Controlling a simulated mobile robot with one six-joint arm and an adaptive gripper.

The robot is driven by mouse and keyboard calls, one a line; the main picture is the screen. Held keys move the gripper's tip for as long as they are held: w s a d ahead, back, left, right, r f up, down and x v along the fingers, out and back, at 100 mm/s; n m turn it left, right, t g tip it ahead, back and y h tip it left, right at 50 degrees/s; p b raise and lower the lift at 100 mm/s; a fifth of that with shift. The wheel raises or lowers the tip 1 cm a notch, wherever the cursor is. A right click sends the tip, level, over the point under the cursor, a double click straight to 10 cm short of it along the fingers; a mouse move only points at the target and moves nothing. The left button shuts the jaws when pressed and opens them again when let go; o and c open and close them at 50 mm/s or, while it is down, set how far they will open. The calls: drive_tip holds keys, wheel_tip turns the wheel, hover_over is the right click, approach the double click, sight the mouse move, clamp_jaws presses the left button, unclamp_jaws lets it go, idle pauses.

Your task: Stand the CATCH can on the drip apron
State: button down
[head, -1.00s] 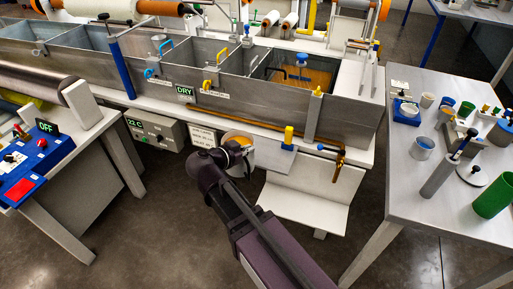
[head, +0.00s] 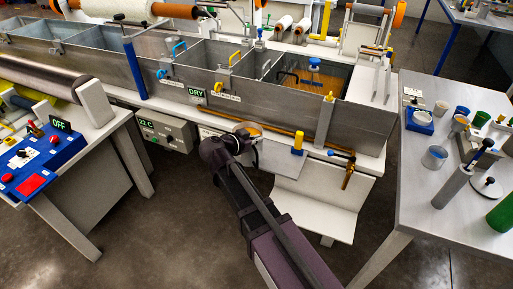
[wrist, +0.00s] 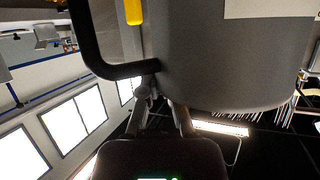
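The CATCH can is a grey cylinder (wrist: 235,60) with a black side handle (wrist: 85,40); it fills the upper wrist view, with a pale label partly in view. In the head view its top (head: 250,129) shows amber, and my arm hides much of its body. My gripper (wrist: 158,92) appears shut on the lower part of the handle; in the head view it (head: 238,139) is beside the can, in front of the tank. The drip apron appears to be the white bent sheet (head: 318,206) below the brass tap (head: 348,172), to the right of the can.
The long grey tank (head: 270,108) stands behind the can. A yellow-and-blue fitting (head: 298,136) stands between can and tap. A table with cups (head: 435,157) is at right, the control panel (head: 40,160) at left. Floor between is clear.

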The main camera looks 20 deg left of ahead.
sight(254, 131)
drive_tip(key=w+a, duration=0.1)
drive_tip(key=w, duration=0.2)
drive_tip(key=w+a, duration=0.1)
drive_tip(key=w, duration=0.1)
drive_tip(key=w+a, duration=0.1)
drive_tip(key=w, duration=0.2)
drive_tip(key=shift+w+f+b, duration=0.3)
drive_tip(key=shift+f+b, duration=0.05)
drive_tip(key=shift+f, duration=0.05)
drive_tip(key=shift+f+b, duration=1.75)
drive_tip(key=shift+b, duration=0.05)
drive_tip(key=c, duration=0.8)
unclamp_jaws()
drive_tip(key=shift+s+a+r+p, duration=0.25)
drive_tip(key=shift+s+r+p, duration=0.1)
drive_tip(key=shift+s, duration=0.25)
drive_tip(key=p+v, duration=0.4)
drive_tip(key=v, duration=0.6)
drive_tip(key=shift+s+a, duration=0.15)
drive_tip(key=shift+s, duration=0.2)
drive_tip(key=shift+r, duration=0.1)
